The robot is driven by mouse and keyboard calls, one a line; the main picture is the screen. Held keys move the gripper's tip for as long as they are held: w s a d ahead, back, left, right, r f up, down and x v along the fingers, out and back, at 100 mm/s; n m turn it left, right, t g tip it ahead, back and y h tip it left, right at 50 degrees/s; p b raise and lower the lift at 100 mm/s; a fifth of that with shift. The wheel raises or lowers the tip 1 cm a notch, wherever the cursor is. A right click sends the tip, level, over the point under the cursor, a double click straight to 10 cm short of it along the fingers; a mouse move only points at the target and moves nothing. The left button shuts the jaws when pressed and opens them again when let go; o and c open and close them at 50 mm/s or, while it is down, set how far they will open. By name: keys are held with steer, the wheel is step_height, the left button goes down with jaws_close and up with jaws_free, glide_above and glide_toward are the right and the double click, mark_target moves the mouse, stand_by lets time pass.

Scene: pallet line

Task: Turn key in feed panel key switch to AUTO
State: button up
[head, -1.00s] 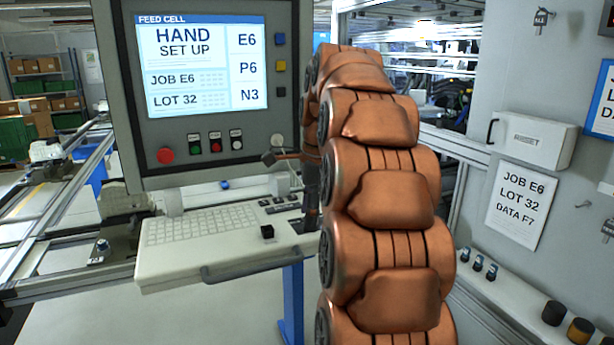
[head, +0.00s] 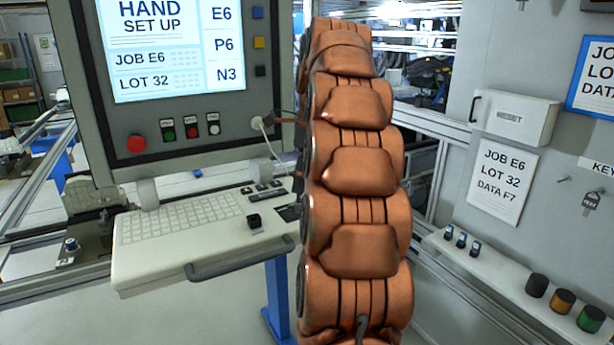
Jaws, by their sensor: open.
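The feed panel (head: 95,120) stands at the left, and its screen (head: 165,50) reads HAND SET UP, JOB E6, LOT 32. A round white fitting with a cable (head: 257,123) is at the panel's lower right, close to my copper arm. I cannot make out a key switch or a key in it. A tagged item (head: 590,202), possibly a key, hangs on the right wall below a partly cut-off sign starting KEY (head: 600,167). My gripper is hidden behind my arm, which rises through the middle of the view.
A red push button (head: 137,144) and several smaller buttons line the panel's lower edge. A keyboard shelf (head: 150,275) with a front handle juts out below. At right are a wall box (head: 515,118), a JOB E6 notice (head: 502,182) and a ledge with coloured knobs (head: 563,301).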

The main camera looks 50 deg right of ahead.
mark_target(300, 198)
steer(key=shift+w+a+f+p, duration=0.1)
steer(key=shift+f+p, duration=0.05)
steer(key=shift+f, duration=0.8)
steer(key=shift+w+a+f+p, duration=0.1)
steer(key=shift+w+f+p, duration=0.1)
steer(key=shift+f, duration=0.7)
steer(key=shift+w+f+p, duration=0.1)
steer(key=shift+f+p, duration=0.05)
steer(key=shift+f, duration=0.8)
steer(key=c, duration=1.2)
steer(key=m, duration=0.1)
steer(key=m+p, duration=0.1)
steer(key=m, duration=0.1)
steer(key=shift+s+r, duration=0.1)
steer(key=shift+r, duration=0.1)
steer(key=shift+c, duration=0.2)
steer(key=m+h+p, duration=0.1)
steer(key=m+p, duration=0.1)
steer(key=m, duration=0.3)
steer(key=shift+f+m+p, duration=0.1)
steer(key=shift+m+p, duration=0.25)
steer(key=shift+m, duration=0.05)
steer(key=shift+m+p, duration=0.3)
steer(key=shift+m, duration=0.2)
steer(key=shift+f+h, duration=0.1)
steer(key=shift+h, duration=0.2)
